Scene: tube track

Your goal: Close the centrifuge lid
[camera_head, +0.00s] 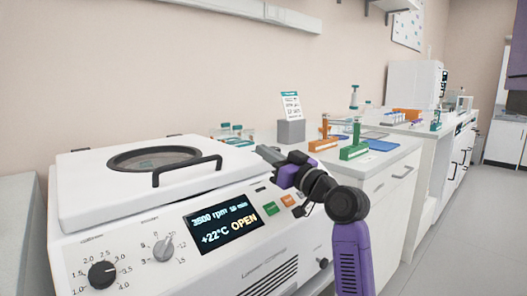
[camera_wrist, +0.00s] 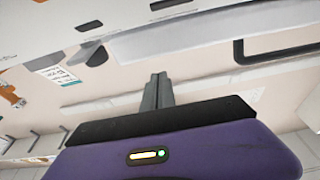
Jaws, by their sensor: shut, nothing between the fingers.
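The white centrifuge (camera_head: 150,260) fills the left front of the head view, and its display (camera_head: 223,220) reads "OPEN". Its white lid (camera_head: 95,190) with a round window (camera_head: 154,158) and a black bar handle (camera_head: 186,170) lies low over the body. I cannot tell whether a gap is left under its front edge. The handle also shows at the right of the wrist view (camera_wrist: 280,50). My gripper (camera_head: 266,152) is just right of the lid, apart from the handle. In the wrist view its fingers (camera_wrist: 157,78) are together and empty.
Behind my arm, a white bench holds an orange rack (camera_head: 323,145), a green rack (camera_head: 354,152) and a grey block with a sign (camera_head: 291,131). Teal-capped bottles (camera_head: 233,131) stand behind the centrifuge. The floor (camera_head: 470,210) at the right is clear.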

